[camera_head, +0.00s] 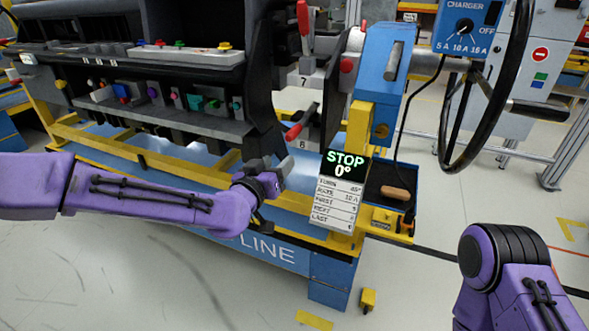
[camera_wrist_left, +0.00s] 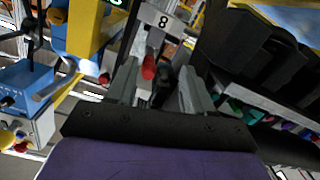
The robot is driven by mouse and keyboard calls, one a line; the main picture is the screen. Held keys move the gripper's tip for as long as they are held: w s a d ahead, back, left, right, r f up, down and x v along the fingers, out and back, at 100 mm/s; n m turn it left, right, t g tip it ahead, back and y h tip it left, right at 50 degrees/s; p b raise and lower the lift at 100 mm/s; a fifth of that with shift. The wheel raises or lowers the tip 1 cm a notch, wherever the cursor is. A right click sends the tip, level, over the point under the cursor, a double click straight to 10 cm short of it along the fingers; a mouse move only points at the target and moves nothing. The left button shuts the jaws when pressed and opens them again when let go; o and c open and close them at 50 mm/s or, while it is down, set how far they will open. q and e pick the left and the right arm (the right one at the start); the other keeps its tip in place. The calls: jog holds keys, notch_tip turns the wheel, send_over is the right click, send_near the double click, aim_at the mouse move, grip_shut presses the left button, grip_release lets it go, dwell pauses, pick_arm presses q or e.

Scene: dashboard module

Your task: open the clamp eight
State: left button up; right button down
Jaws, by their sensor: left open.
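The clamp eight shows in the left wrist view by its white "8" plate (camera_wrist_left: 163,20). Its red-tipped handle (camera_wrist_left: 149,67) is just below the plate and appears between the fingers; I cannot tell whether they touch it. My left gripper (camera_wrist_left: 160,88) is open, with one finger on each side. In the head view my left gripper (camera_head: 277,172) is at the lower right end of the dashboard module, and I cannot make out the clamp there. My right arm comes in at the lower right, with its gripper out of view.
Clamps with plates "7" (camera_head: 305,80) and "6" (camera_head: 302,144) and red handles stand above the left gripper. A blue and yellow post (camera_head: 372,90), a sign reading STOP 0° (camera_head: 345,165) and a black wheel (camera_head: 447,130) are to the right. The yellow rail (camera_head: 130,147) runs left.

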aim_at(295, 131)
pick_arm(q)
jog(key=shift+m+t+h, duration=0.3)
jog(key=shift+t, duration=0.2)
jog(key=w+d+r, duration=0.1)
jog(key=w, duration=0.2)
jog(key=w+d+r, duration=0.1)
jog(key=w, duration=0.3)
jog(key=w+d+r, duration=0.1)
jog(key=w, duration=0.2)
jog(key=shift+w+d+r, duration=0.2)
jog(key=shift+d, duration=0.05)
grip_shut()
